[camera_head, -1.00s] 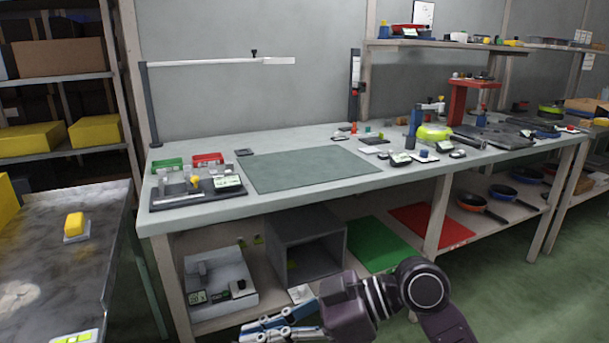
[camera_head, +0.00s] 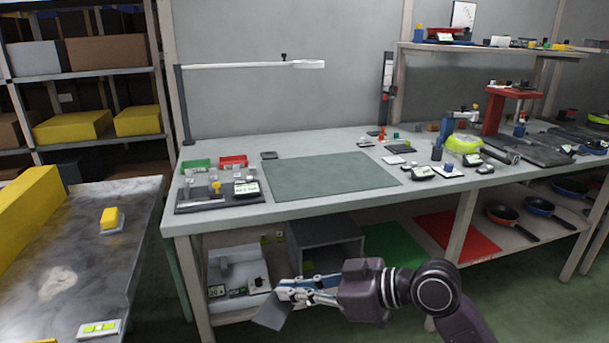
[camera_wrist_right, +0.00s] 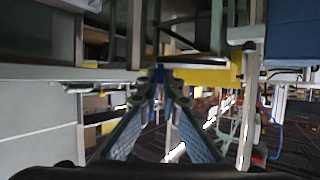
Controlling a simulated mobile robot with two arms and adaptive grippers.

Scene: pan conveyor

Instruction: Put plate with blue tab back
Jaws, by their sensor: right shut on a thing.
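My right gripper (camera_head: 288,294) is in front of the workbench's lower shelf in the head view. It is shut on a thin grey plate (camera_head: 271,314), which hangs tilted below the fingertips. The fingers cover the plate's gripped edge. In the right wrist view the fingers (camera_wrist_right: 158,88) converge, with a small blue patch between their tips; I cannot tell whether this is the plate's tab. My left gripper is not in view.
The workbench (camera_head: 240,217) has a green mat (camera_head: 330,176) and a dark fixture tray (camera_head: 197,206) on top. Below stand a grey open box (camera_head: 325,232) and a light grey fixture (camera_head: 226,268). A metal table (camera_head: 130,250) stands at left.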

